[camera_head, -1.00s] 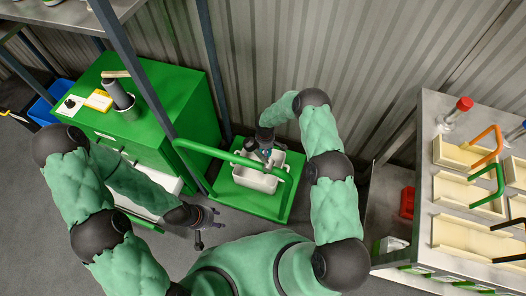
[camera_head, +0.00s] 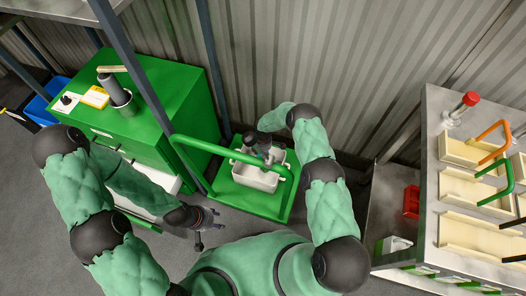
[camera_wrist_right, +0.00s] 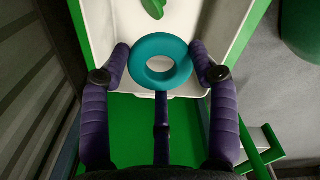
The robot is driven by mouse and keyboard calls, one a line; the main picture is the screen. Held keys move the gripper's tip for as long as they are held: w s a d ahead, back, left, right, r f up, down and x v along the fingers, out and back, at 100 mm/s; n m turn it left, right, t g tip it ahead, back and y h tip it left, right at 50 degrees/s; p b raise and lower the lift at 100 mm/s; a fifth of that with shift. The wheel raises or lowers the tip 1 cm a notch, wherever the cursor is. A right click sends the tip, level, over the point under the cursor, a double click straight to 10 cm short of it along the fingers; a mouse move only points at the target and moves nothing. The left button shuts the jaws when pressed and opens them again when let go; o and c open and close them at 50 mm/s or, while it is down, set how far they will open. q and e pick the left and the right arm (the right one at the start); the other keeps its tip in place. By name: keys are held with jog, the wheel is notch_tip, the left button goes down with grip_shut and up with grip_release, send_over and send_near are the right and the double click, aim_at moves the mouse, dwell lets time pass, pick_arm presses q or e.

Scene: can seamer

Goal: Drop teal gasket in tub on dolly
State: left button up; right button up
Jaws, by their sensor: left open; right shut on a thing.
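The teal gasket (camera_wrist_right: 160,62) is a thick ring held between the fingers of my right gripper (camera_wrist_right: 160,65), in the right wrist view. In the head view, my right gripper (camera_head: 266,155) points down over the white tub (camera_head: 258,181), and the gasket is too small to make out there. The tub stands on the green dolly (camera_head: 240,199). In the right wrist view the tub's pale inside (camera_wrist_right: 112,20) lies behind the gasket, with a green piece (camera_wrist_right: 153,8) in it. My left gripper (camera_head: 203,226) is open and empty, left of the dolly.
The dolly's green handle (camera_head: 225,153) arches beside the tub. A metal bench (camera_head: 440,120) with cream trays (camera_head: 470,188) is at right.

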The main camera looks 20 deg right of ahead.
notch_tip(320, 180, down, 2)
jog(key=shift+b, duration=0.35)
